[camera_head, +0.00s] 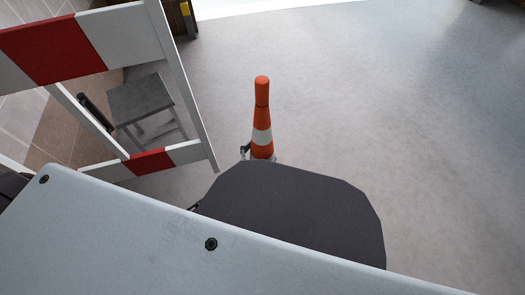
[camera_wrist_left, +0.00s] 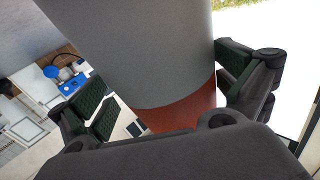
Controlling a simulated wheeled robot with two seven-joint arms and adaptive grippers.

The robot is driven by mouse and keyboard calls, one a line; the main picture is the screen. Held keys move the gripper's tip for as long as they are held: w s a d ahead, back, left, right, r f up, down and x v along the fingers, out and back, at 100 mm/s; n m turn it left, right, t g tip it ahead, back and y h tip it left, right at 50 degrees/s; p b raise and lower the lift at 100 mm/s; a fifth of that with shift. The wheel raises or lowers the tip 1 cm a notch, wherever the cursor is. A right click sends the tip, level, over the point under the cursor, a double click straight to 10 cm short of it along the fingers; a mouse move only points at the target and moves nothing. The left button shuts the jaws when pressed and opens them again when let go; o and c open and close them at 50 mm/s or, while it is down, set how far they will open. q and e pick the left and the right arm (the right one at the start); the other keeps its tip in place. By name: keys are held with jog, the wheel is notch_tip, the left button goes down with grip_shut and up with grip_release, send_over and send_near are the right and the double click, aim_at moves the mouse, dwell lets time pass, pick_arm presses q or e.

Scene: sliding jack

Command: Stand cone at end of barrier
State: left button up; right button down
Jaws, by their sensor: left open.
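The orange cone (camera_head: 262,118) with a white band stands upright on the grey floor, a short gap to the right of the barrier's end post. The red and white barrier (camera_head: 54,50) stands at the left. My left gripper (camera_head: 245,150) is at the cone's lower part, mostly hidden behind my own arm. In the left wrist view, the open fingers of this gripper (camera_wrist_left: 168,88) are on either side of the cone (camera_wrist_left: 155,50); I cannot tell whether they touch it. The cone's base is hidden. My right gripper is not in view.
A grey stool (camera_head: 141,100) stands behind the barrier at the left. A dark post with a yellow part (camera_head: 185,10) is at the top. The floor (camera_head: 400,110) to the right of the cone is clear. Blue items (camera_wrist_left: 68,78) show far off in the wrist view.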

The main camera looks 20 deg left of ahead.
pick_arm(q)
jog(key=p+v, duration=0.3)
jog(key=v, duration=0.8)
jog(key=shift+p, duration=0.35)
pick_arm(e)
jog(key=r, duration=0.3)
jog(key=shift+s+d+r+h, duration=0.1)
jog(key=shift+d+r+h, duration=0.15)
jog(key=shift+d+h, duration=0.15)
pick_arm(q)
jog(key=shift+s, duration=0.1)
jog(key=shift+d, duration=0.1)
